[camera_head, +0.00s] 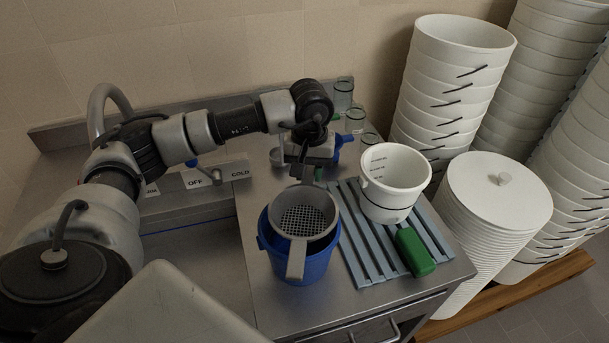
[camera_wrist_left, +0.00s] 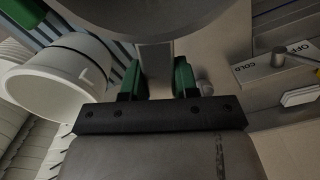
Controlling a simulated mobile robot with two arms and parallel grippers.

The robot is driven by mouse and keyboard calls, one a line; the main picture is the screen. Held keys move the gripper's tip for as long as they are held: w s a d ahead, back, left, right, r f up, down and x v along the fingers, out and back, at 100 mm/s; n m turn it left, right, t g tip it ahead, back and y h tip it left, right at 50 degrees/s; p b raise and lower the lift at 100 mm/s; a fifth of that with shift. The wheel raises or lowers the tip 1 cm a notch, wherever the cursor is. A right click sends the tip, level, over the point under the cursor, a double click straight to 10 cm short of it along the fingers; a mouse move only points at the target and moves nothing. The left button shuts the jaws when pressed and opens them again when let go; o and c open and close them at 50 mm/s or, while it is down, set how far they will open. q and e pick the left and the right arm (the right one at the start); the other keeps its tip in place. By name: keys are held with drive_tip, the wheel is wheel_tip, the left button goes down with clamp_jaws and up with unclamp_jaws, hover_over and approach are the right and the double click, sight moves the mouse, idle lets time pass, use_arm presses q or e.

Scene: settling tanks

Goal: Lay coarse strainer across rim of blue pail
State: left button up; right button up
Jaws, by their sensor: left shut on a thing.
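The coarse strainer (camera_head: 303,221) is a grey round sieve with a mesh bottom and a flat handle pointing toward the front. It is over the mouth of the blue pail (camera_head: 321,262), which stands on the steel counter. I cannot tell whether it touches the pail's rim. My left gripper (camera_head: 304,172) is behind the strainer, at its far side. In the left wrist view its green fingers (camera_wrist_left: 157,80) are shut on a grey tab of the strainer (camera_wrist_left: 155,58), with the bowl above. The pail is hidden in that view. My right gripper is not in view.
A white tub (camera_head: 395,182) and a green block (camera_head: 415,252) are on the blue slatted rack (camera_head: 362,262) right of the pail. Glass jars (camera_head: 343,96) stand behind. Stacked white buckets (camera_head: 452,80) and lids (camera_head: 497,195) are at the right. A sink basin (camera_head: 195,262) lies left.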

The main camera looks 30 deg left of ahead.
use_arm(q)
drive_tip(key=shift+w+a+f, duration=0.35)
drive_tip(key=shift+a+f, duration=0.15)
drive_tip(key=shift+a, duration=0.2)
drive_tip(key=shift+f+p, duration=0.3)
drive_tip(key=shift+p, duration=0.1)
wheel_tip(320, 180, down, 4)
drive_tip(key=shift+s+r+p, duration=0.15)
drive_tip(key=shift+r+p, duration=0.1)
drive_tip(key=shift+p, duration=0.45)
drive_tip(key=o, duration=1)
drive_tip(key=shift+f, duration=0.1)
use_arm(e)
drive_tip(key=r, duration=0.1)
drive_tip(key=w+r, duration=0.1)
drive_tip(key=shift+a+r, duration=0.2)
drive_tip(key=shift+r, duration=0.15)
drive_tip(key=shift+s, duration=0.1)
